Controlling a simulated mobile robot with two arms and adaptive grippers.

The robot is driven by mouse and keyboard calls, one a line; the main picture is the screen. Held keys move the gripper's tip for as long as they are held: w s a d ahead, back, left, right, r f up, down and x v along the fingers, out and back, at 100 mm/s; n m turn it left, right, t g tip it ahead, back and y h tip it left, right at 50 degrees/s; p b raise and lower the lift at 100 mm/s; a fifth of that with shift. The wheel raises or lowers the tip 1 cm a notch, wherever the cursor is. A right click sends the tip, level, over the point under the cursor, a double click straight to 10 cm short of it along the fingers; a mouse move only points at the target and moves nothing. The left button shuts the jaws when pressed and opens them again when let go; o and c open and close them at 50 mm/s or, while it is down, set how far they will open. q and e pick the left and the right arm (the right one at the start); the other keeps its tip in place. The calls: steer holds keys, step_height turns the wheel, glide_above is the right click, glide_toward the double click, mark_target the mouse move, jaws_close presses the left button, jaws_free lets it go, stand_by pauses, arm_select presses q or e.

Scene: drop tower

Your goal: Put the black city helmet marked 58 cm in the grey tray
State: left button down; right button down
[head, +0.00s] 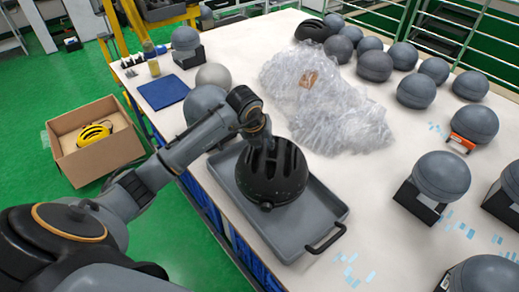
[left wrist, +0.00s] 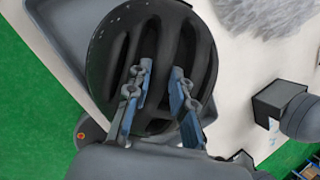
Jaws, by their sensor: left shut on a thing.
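The black vented helmet (head: 272,172) is upright over the grey tray (head: 318,235), within its rim in the head view. I cannot tell whether it rests on the tray floor or hangs just above it. No size mark is readable on it. My left gripper (head: 257,134) reaches it from above and is shut on the helmet. In the left wrist view the two fingers (left wrist: 160,72) sit at the vents of the helmet (left wrist: 110,50), which fills much of the picture. My right gripper is not in view.
A heap of clear plastic wrap (head: 325,105) lies behind the tray. Several grey head-shaped spheres (head: 445,175) stand to the right and back. Another black helmet (head: 313,30) is at the far edge. A cardboard box (head: 97,160) with a yellow helmet (head: 93,134) stands on the floor.

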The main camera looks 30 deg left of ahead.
arm_select(q)
steer(key=f, duration=0.1)
steer(key=a+f+p, duration=0.1)
steer(key=f, duration=0.1)
steer(key=f+p, duration=0.1)
steer(key=f, duration=0.1)
steer(key=shift+a, duration=0.3)
steer(key=c, duration=1.2)
jaws_free()
steer(key=shift+o, duration=0.2)
steer(key=shift+r, duration=0.15)
steer(key=b+v, duration=0.2)
steer(key=v, duration=0.9)
steer(key=shift+s+r, duration=0.25)
steer(key=shift+r, duration=0.1)
